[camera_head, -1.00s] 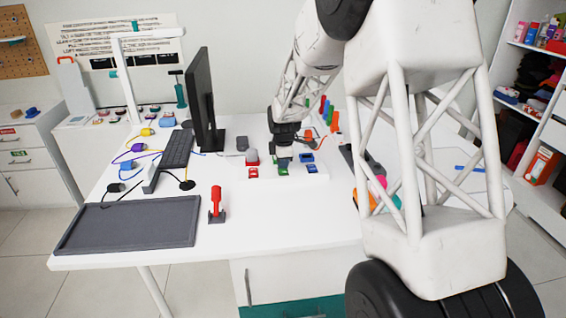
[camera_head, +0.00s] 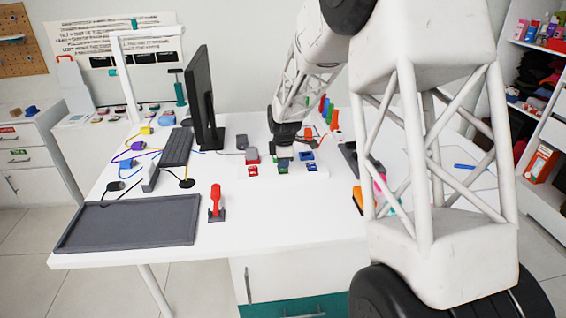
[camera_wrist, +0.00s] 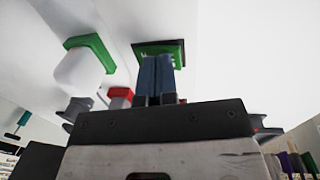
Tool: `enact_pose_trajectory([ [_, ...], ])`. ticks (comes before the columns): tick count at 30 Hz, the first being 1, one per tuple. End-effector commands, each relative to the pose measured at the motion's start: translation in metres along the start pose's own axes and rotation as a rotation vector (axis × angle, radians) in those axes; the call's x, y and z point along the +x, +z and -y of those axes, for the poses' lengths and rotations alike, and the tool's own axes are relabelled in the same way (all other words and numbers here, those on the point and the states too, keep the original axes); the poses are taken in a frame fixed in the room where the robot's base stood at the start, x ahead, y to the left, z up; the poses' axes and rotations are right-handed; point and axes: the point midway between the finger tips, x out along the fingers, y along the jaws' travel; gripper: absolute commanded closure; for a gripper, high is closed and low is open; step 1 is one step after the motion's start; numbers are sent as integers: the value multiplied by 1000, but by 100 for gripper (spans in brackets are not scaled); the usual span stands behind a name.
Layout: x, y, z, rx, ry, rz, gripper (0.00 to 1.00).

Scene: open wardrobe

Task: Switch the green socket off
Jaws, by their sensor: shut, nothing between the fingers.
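A small green socket (camera_head: 283,169) sits in the front row on the white strip at the middle of the table. My gripper (camera_head: 284,157) is just above and behind it, pointing down. In the wrist view, the two blue-grey fingers (camera_wrist: 156,62) are together and empty. Their tips overlap a green-framed socket with a dark edge (camera_wrist: 175,47); I cannot tell whether they touch it. The fingers hide part of its face, so its switch position is unclear. Left of them in the wrist view is a green base (camera_wrist: 94,46) with a white rounded body (camera_wrist: 82,74) on it.
A red socket (camera_head: 253,171) is to the left and blue sockets (camera_head: 310,167) are to the right, close by. A monitor (camera_head: 201,100) and keyboard (camera_head: 177,147) stand further left. A red-handled tool (camera_head: 215,200) stands nearer the front. The front middle of the table is clear.

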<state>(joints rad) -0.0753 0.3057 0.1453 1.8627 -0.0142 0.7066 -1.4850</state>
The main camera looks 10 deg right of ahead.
Motion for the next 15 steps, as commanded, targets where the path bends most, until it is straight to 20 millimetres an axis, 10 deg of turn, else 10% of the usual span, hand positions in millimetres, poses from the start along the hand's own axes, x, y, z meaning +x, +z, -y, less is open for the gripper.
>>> enact_pose_trajectory([
  [15,-7,0,-2,0,2,0,100],
])
